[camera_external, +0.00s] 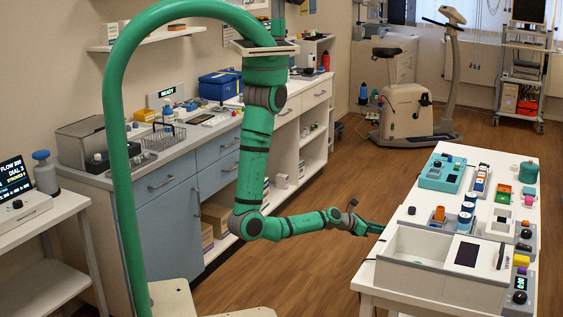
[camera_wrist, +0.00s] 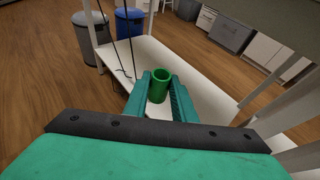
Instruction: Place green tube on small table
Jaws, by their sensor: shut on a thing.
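In the wrist view, my gripper (camera_wrist: 161,88) has its two teal fingers on either side of the green tube (camera_wrist: 158,86), a short, hollow, open-topped cylinder, and is shut on it. The tube looks upright over a white surface (camera_wrist: 210,98); whether it touches that surface is unclear. In the external view, my gripper (camera_external: 372,229) is low at the left side of the white table (camera_external: 415,165); I cannot make out the tube there. A small white table (camera_external: 30,250) stands at the left edge of that view. Which table the task names is unclear.
The right table carries an open white tray (camera_external: 415,247), a teal box (camera_external: 442,173) and several small devices. In the wrist view, a table leg and dark cables stand near the fingers, with a grey bin (camera_wrist: 91,36) and a blue bin (camera_wrist: 129,22) beyond.

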